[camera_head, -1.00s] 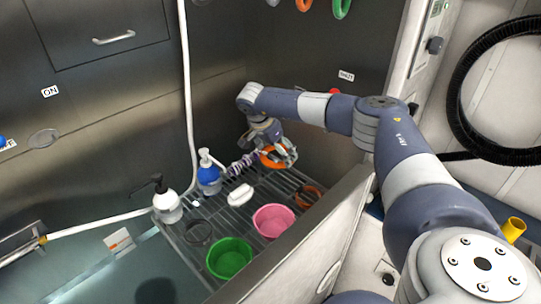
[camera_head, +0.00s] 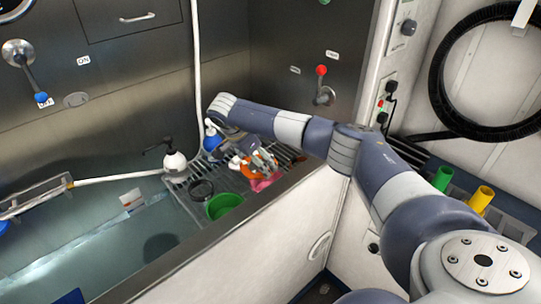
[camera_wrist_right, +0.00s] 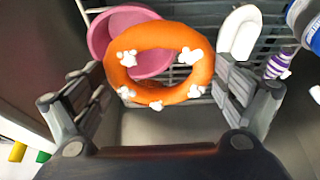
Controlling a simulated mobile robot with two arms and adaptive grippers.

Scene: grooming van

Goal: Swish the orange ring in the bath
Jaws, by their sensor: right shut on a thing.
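The orange ring (camera_wrist_right: 190,88) with white shapes on it is between the fingers of my right gripper (camera_wrist_right: 158,85) in the wrist view, which is shut on it. In the head view, my right gripper (camera_head: 262,160) and the ring are over the slatted rack beside the bath, by a pink bowl (camera_head: 264,184). The pink bowl (camera_wrist_right: 100,35) also shows partly behind the ring in the wrist view. The bath (camera_head: 95,250) is a teal-looking basin at the lower left of the head view. My left gripper is out of view.
A white hose (camera_head: 110,178) crosses the bath's back.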

